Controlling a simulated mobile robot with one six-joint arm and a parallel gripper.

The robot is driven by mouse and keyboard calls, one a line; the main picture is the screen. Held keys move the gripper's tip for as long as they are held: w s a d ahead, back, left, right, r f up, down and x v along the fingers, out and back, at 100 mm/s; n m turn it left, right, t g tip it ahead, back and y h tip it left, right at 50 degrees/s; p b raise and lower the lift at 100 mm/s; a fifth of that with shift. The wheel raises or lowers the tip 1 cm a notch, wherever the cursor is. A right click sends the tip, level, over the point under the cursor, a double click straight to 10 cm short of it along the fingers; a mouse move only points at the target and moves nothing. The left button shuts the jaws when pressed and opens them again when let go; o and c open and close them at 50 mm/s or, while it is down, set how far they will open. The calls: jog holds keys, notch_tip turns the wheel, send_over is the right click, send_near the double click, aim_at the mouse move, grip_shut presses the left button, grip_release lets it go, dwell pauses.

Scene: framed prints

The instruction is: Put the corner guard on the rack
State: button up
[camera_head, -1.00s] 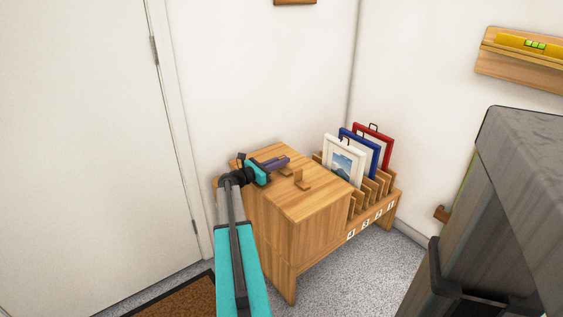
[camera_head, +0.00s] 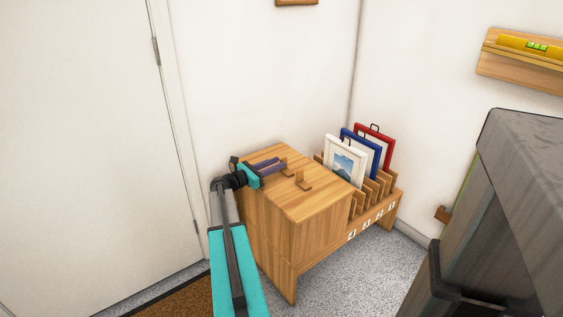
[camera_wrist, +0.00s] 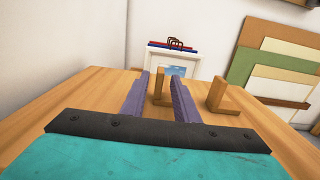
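Two small L-shaped wooden corner guards stand on the cabinet top (camera_head: 310,205). One corner guard (camera_wrist: 160,86) shows between my gripper's two purple fingers in the wrist view, with gaps on both sides. The other corner guard (camera_head: 304,181) stands to the right, apart from the fingers; it also shows in the wrist view (camera_wrist: 217,98). My gripper (camera_head: 279,165) is open, low over the cabinet top. The wooden rack (camera_head: 376,214), with slots and number labels on its front, is right of the cabinet top.
The rack holds white (camera_head: 345,158), blue (camera_head: 373,146) and red (camera_head: 387,145) framed prints. A wall shelf (camera_head: 520,68) bears a yellow level (camera_head: 520,43). A large grey body fills the right foreground. A door (camera_head: 80,130) is at left.

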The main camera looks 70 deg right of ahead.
jog(key=p+v, duration=0.1)
jog(key=v, duration=0.7)
jog(key=shift+a, duration=0.15)
dwell(0.5)
